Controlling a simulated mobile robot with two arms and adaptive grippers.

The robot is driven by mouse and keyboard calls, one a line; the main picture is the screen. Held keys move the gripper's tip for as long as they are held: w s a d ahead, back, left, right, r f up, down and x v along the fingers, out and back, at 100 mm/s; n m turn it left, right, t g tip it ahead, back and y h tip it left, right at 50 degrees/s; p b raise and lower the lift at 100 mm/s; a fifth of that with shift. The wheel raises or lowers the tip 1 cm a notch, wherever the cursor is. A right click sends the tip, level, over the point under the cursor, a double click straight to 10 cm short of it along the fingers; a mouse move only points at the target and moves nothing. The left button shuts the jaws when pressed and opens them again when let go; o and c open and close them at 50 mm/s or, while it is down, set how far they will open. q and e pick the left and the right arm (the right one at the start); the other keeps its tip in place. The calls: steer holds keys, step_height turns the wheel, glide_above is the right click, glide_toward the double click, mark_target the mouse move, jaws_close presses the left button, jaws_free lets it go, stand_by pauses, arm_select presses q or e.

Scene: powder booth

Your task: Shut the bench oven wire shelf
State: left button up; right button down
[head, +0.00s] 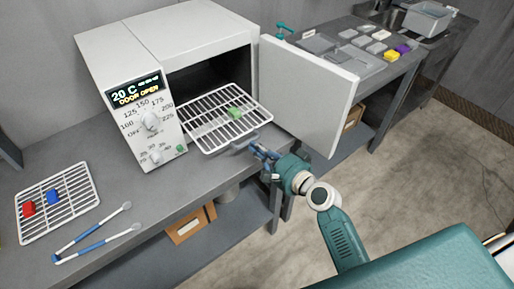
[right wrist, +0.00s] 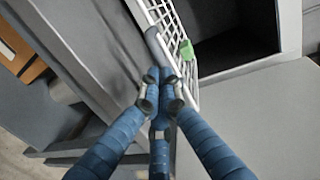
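The bench oven (head: 205,40) stands on the bench with its door (head: 318,95) swung open to the right. Its wire shelf (head: 205,133) sticks out of the opening, with a green block (head: 235,113) on it. The shelf has a grey handle (head: 243,144) at its front; the handle also shows in the right wrist view (right wrist: 155,45). My right gripper (head: 256,147) is at the handle's right end. In the right wrist view its blue fingers (right wrist: 159,76) are drawn together against the handle; whether the bar lies between them is hidden. My left gripper is not in view.
A wire rack (head: 65,216) with a red block (head: 28,209) and a blue block (head: 53,196) lies on the bench at left, beside blue-handled tongs (head: 90,245). The open door stands close to the right of my right gripper. Trays (head: 345,60) sit on the bench beyond it.

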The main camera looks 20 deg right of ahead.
steer(key=shift+w, duration=0.1)
glide_toward(221, 112)
steer(key=f, duration=0.1)
steer(key=s+f, duration=0.1)
steer(key=shift+s+d+f+b, duration=0.2)
steer(key=shift+s+f+b, duration=0.1)
steer(key=shift+b, duration=0.1)
steer(key=b+x, duration=0.1)
steer(key=x, duration=0.2)
steer(key=r+b+x, duration=0.1)
steer(key=x, duration=0.2)
steer(key=r+b+x, duration=0.1)
steer(key=x, duration=0.2)
steer(key=shift+w+f, duration=0.15)
steer(key=shift+w, duration=0.25)
steer(key=shift+w+a, duration=0.25)
steer(key=shift+w, duration=0.25)
steer(key=shift+r, duration=0.3)
steer(key=shift+r, duration=0.1)
